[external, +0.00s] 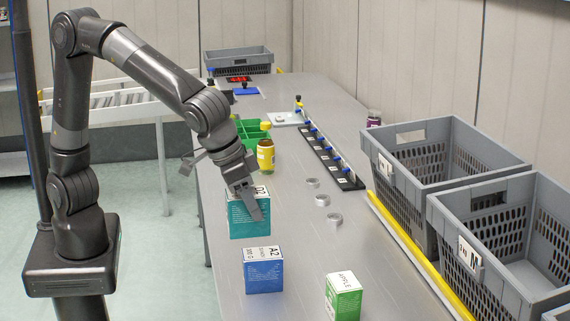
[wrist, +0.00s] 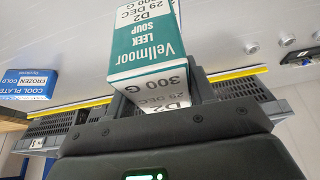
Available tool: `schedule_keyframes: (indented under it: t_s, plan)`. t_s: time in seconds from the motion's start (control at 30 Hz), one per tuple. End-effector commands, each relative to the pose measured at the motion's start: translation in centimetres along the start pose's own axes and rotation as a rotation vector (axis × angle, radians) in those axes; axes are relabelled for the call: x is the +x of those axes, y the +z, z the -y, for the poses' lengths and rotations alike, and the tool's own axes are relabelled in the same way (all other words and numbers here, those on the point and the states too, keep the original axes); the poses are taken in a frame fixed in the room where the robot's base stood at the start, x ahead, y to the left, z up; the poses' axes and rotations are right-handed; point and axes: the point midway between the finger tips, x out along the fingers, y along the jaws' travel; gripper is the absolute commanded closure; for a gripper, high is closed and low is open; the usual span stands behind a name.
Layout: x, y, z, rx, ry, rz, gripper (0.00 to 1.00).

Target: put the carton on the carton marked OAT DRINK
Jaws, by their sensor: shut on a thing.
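My gripper (external: 248,202) points down and is shut on a teal carton (external: 249,223) with a white top. In the wrist view the held carton (wrist: 148,45) reads Vellmoor LEEK SOUP, 300 G, D2, 29 DEC. I cannot tell whether its bottom touches the table. In the external view a blue carton (external: 264,276) marked A2 stands in front of it, and a green carton (external: 343,297) marked APPLE stands to the right. I cannot read OAT DRINK on anything.
Two grey crates (external: 440,145) stand at the right beyond a yellow strip (external: 415,255). A black rack (external: 335,160) and several metal rings (external: 321,200) lie mid-table. Bare table lies between the cartons.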

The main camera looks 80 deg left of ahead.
Motion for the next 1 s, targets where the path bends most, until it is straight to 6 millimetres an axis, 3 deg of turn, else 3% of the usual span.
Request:
schedule_keyframes:
  t_s: [0.1,0.27,0.6,0.97,1.0]
  plan:
    - [1.9,-1.2,1.0,-0.001,-0.002,0.000,0.80]
    - [3.0,-2.0,1.5,0.000,0.000,-0.001,0.80]
    - [6.5,-0.5,1.5,0.002,0.000,-0.001,0.80]
    - [6.9,-0.4,1.6,0.001,0.000,-0.001,0.80]
    - [7.0,-0.3,1.6,0.001,0.000,-0.001,0.48]
